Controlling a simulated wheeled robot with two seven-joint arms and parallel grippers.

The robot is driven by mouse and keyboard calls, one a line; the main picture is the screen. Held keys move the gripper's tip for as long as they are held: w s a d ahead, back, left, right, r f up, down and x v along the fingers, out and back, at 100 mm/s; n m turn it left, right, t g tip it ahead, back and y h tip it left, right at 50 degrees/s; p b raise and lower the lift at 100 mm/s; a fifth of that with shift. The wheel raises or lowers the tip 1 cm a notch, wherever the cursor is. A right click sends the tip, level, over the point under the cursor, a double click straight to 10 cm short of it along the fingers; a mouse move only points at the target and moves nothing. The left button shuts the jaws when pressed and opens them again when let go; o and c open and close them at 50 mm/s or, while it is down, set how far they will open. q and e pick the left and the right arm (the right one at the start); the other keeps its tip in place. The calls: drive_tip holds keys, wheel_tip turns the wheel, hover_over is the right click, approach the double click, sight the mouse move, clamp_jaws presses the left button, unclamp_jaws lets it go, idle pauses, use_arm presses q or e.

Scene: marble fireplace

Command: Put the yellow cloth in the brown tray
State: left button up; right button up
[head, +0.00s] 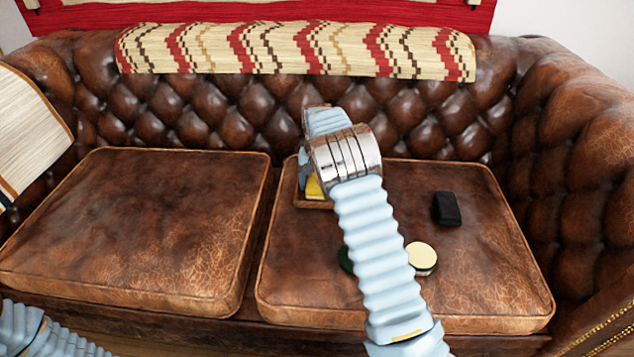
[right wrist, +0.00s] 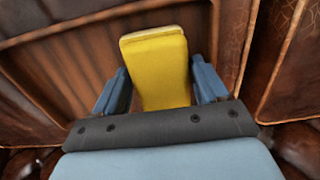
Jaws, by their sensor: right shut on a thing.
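The yellow cloth (head: 314,188) shows partly beside my right arm in the head view. In the right wrist view, the folded yellow cloth (right wrist: 157,72) stands between the two blue fingers of my right gripper (right wrist: 160,92), which is shut on it. The brown tray (head: 315,204) lies on the right seat cushion, mostly hidden behind my right arm. In the right wrist view, the brown tray (right wrist: 62,82) spreads behind the cloth. I cannot tell whether the cloth touches its floor. My left gripper is out of view; only part of my left arm shows at the lower left.
The brown leather sofa has a bare left cushion (head: 140,230). On the right cushion (head: 470,270) lie a black object (head: 446,209) and a round cream-topped item (head: 421,258). A dark green round thing (head: 345,260) is partly behind my arm. A patterned throw (head: 290,50) covers the backrest.

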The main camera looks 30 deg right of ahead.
sight(317, 181)
drive_tip(key=o, duration=0.7)
drive_tip(key=shift+c, duration=0.2)
wheel_tip(317, 181, up, 12)
drive_tip(key=p, duration=0.1)
